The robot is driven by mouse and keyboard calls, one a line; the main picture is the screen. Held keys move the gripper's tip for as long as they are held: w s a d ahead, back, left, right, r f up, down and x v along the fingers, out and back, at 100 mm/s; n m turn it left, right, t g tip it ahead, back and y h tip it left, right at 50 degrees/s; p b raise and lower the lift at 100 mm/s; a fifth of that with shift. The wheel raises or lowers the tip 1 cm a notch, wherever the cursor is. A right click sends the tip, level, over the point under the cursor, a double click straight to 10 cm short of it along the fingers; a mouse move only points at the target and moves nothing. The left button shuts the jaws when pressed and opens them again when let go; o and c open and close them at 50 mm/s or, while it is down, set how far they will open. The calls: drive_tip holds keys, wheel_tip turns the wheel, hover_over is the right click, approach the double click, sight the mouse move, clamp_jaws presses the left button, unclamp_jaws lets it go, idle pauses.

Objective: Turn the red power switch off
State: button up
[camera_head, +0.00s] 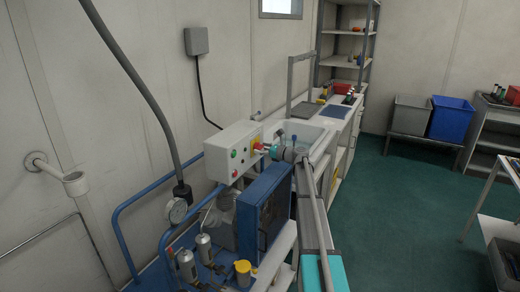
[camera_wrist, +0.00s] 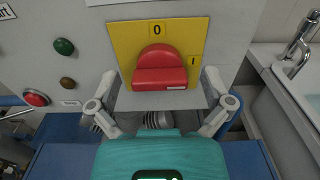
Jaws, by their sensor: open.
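The red power switch (camera_wrist: 160,68) sits on a yellow plate (camera_wrist: 190,34) marked 0 at the top and I at the right. Its raised grip bar lies level across the picture, in line with the I side. In the head view the switch (camera_head: 258,146) shows small at the right end of the control box. My gripper (camera_wrist: 160,88) is open, with one finger on each side of the switch and neither visibly touching it. In the head view my gripper (camera_head: 272,150) is close in front of the switch, and its fingertips are hard to make out.
The white control box (camera_head: 232,148) also carries a green button (camera_wrist: 64,47), a brown button (camera_wrist: 68,82) and a red button (camera_wrist: 36,98). A blue-framed machine (camera_head: 265,212) stands below. A sink (camera_head: 295,136) lies just right of the box.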

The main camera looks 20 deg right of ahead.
drive_tip(key=c, duration=1.1)
drive_tip(key=shift+c, duration=0.2)
drive_tip(key=shift+n, duration=0.4)
drive_tip(key=n, duration=0.8)
drive_tip(key=shift+n, duration=0.3)
drive_tip(key=n, duration=0.4)
drive_tip(key=shift+n, duration=2.3)
